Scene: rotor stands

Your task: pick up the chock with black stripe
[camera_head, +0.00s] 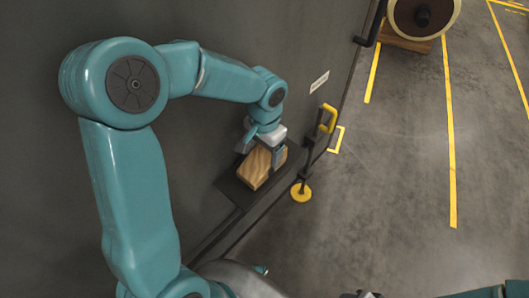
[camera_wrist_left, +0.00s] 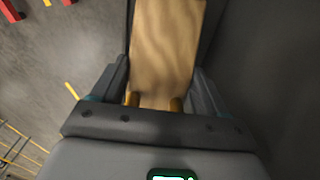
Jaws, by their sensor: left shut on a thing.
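A wooden chock (camera_head: 255,170) with light and dark brown grain is at a small dark shelf on the side of a dark grey wall or cabinet in the head view. My left gripper (camera_head: 263,152) reaches down over it and is shut on it. In the left wrist view the chock (camera_wrist_left: 166,50) fills the space between the two fingers of the left gripper (camera_wrist_left: 157,92). I cannot make out a black stripe on it, and whether it still touches the shelf is unclear. My right arm shows only in part at the bottom right edge; its fingers cannot be made out.
The dark shelf (camera_head: 228,186) juts from the wall. A yellow handle (camera_head: 328,118) and a yellow disc (camera_head: 301,193) are just right of it. A round rotor (camera_head: 424,14) stands on a wooden block (camera_head: 407,38) at the top. The grey floor (camera_head: 400,190) with yellow lines is open.

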